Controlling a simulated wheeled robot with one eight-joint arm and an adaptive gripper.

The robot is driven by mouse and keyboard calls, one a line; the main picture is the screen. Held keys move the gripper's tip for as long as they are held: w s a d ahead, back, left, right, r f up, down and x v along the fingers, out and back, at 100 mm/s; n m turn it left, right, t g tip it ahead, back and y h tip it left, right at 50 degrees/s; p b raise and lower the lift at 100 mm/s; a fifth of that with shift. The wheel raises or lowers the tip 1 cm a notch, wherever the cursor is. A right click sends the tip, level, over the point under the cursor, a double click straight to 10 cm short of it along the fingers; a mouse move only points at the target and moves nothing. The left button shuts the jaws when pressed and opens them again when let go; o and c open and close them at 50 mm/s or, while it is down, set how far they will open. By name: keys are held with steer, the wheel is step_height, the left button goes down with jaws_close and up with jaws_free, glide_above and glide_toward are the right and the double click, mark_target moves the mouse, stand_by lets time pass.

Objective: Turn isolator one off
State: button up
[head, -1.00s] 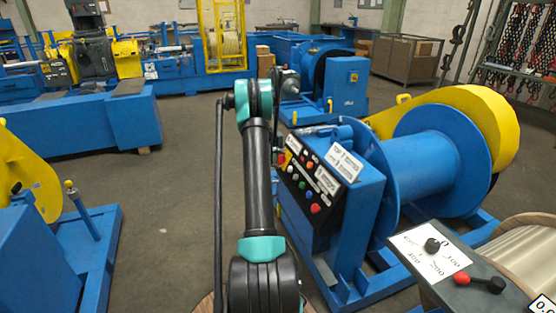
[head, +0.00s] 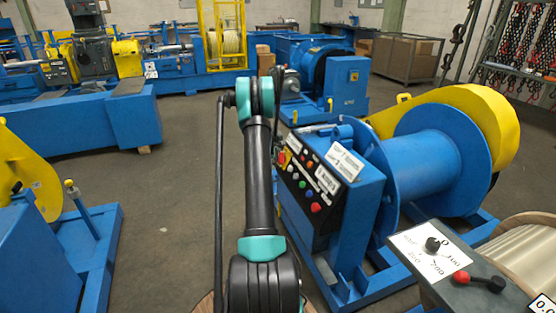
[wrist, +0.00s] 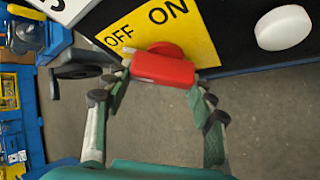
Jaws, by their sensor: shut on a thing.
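The red isolator handle (wrist: 163,69) shows in the wrist view, in front of a yellow plate (wrist: 190,42) lettered OFF and ON. A round red part shows just behind the handle. My gripper (wrist: 162,82) has one finger at each side of the handle and is shut on it. OFF is printed above the handle's left end, ON farther up and right. I cannot tell clearly which word the handle points to. In the head view my arm partly covers the machine's black control panel (head: 314,184), and my gripper is hidden.
A round white knob (wrist: 283,28) sits right of the plate. A dark handwheel-like part (wrist: 82,67) is at its left. In the head view a blue drum (head: 440,160) stands right of the panel. Open floor (head: 190,200) lies to the left.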

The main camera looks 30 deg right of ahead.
steer(key=o, duration=1.2)
steer(key=shift+a+r, duration=0.1)
steer(key=v, duration=1.1)
steer(key=shift+s+a+r, duration=0.1)
steer(key=shift+a+r, duration=0.05)
steer(key=shift+r, duration=0.15)
